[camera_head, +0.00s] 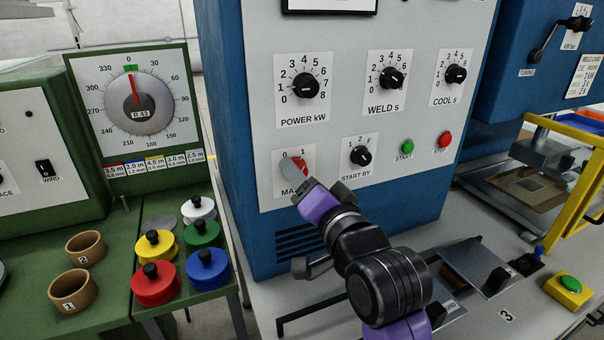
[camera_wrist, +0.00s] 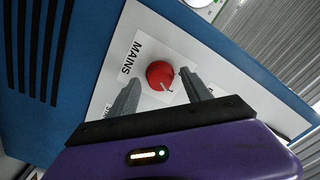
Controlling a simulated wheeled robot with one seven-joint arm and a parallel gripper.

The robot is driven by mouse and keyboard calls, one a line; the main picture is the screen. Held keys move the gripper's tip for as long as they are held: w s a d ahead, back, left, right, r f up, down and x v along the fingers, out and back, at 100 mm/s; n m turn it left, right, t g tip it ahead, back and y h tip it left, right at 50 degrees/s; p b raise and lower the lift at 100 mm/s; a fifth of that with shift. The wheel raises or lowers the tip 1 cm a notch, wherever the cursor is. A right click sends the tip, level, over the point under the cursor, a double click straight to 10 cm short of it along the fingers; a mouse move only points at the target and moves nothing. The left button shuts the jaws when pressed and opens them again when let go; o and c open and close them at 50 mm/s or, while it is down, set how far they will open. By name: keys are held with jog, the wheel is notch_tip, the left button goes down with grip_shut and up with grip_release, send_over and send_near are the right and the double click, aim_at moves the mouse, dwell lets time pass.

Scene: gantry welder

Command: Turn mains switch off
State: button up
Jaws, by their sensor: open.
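The red mains switch knob (camera_head: 301,166) is on the lower left of the white panel, below the marks 0 and 1. In the wrist view the red knob (camera_wrist: 158,72) is beside the word MAINS, and its white pointer line points to the lower right, which looks like the 1 side. My gripper (camera_wrist: 159,78) is open, with one finger on each side of the knob. The fingers look close to the knob, but I cannot tell whether they touch it. In the head view my gripper (camera_head: 293,172) covers part of the knob and the MAINS label.
The blue welder cabinet (camera_head: 232,150) carries a start-by knob (camera_head: 360,156), a green start button (camera_head: 407,146) and a red stop button (camera_head: 444,139) to the right. Power, weld and cool knobs sit above. A green bench with colored weights (camera_head: 155,285) stands left.

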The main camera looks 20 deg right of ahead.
jog(key=shift+w, duration=0.3)
grip_shut()
jog(key=shift+n, duration=0.3)
jog(key=n+p, duration=0.4)
jog(key=n, duration=0.7)
dwell(0.3)
jog(key=shift+n, duration=0.3)
